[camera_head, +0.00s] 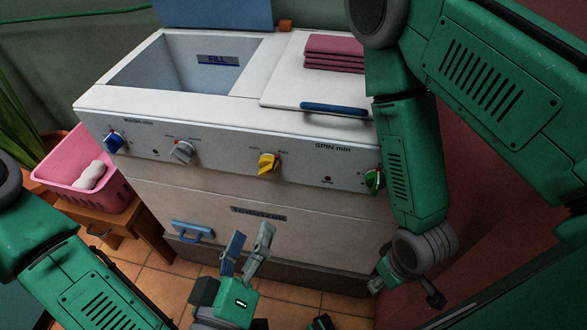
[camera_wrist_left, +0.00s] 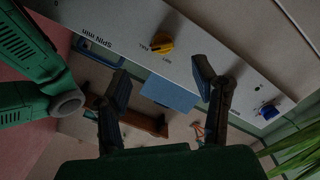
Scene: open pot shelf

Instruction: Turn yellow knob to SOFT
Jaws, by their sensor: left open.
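The yellow knob (camera_head: 268,163) sits on the white washer's front panel, right of centre, with small labels above it that I cannot read. Its grip appears tilted toward the upper right. It also shows in the left wrist view (camera_wrist_left: 161,43), upside down, beyond the fingers. My left gripper (camera_head: 251,236) is open and empty, below the knob and apart from it, in front of the washer's lower front. The wrist view shows its two fingers (camera_wrist_left: 163,75) spread wide. My right gripper (camera_head: 405,280) hangs low at the right, clear of the panel, with its jaws unclear.
The panel also has a blue knob (camera_head: 113,141), a grey knob (camera_head: 181,151) and a green knob (camera_head: 374,181), the last close to my right arm. A blue handle (camera_head: 192,231) juts out lower left. A pink basket (camera_head: 108,190) stands on a wooden stool at left.

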